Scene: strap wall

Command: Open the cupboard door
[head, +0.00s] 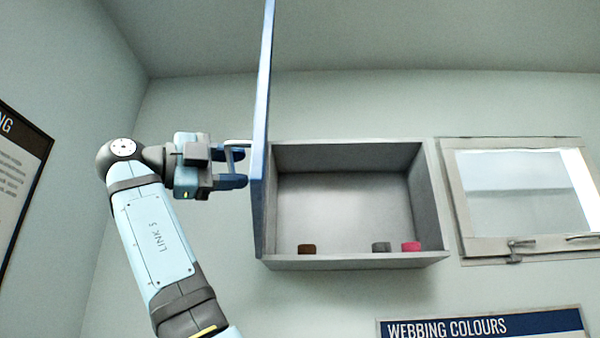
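The cupboard (348,262) is a grey box on the wall. Its blue door (262,110) stands wide open at the left side, seen nearly edge-on, so the inside shows. A pale bar handle (238,143) stands out from the door's left face. Whether the fingers touch the handle is hard to tell.
Inside the cupboard are a brown roll (307,248), a grey roll (381,247) and a pink roll (411,246). To the right is a framed window (520,190) with a latch.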

